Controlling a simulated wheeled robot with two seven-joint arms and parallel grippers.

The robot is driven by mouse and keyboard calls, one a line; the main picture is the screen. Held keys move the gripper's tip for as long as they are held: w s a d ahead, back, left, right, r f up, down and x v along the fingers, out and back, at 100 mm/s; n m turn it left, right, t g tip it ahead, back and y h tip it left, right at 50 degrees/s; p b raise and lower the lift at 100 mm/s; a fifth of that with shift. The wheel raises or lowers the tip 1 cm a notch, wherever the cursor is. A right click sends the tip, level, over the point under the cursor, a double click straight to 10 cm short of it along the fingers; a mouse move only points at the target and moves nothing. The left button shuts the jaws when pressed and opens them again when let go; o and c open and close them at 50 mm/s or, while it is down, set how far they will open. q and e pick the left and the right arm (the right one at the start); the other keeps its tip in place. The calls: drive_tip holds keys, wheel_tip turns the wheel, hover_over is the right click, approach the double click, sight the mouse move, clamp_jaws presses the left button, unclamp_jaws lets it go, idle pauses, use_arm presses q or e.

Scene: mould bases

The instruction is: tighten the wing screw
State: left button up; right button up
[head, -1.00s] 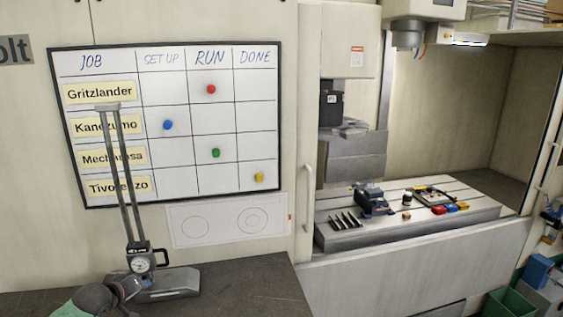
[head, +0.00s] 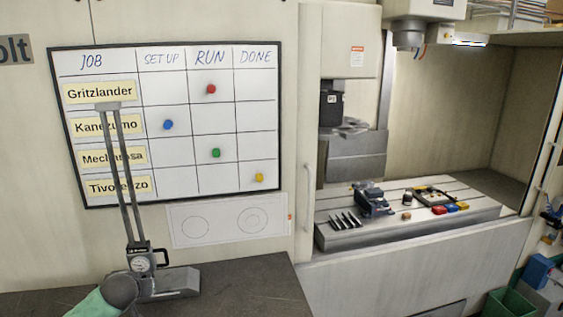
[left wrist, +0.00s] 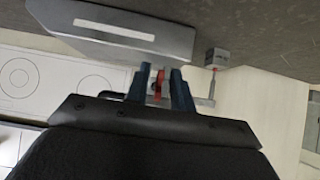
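A height gauge with two tall posts, a round dial (head: 141,264) and a heavy grey base (head: 175,282) stands upright on the dark bench at the lower left. The base shows tilted in the left wrist view (left wrist: 120,32). My left arm's dark wrist overlaps the gauge's lower front in the head view, hiding its fingers. In the left wrist view my left gripper (left wrist: 160,76) has two blue fingers apart, with a small red part (left wrist: 159,84), possibly the wing screw, between them. Gaps seem to show beside it; contact is unclear. My right gripper is out of view.
A whiteboard (head: 205,140) with coloured magnets hangs behind the gauge. A drawing sheet is below it. The dark bench top (head: 255,285) is clear right of the gauge. A machine table (head: 420,225) with tools stands farther right.

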use_arm(q)
drive_tip(key=v, duration=0.6)
idle(0.8)
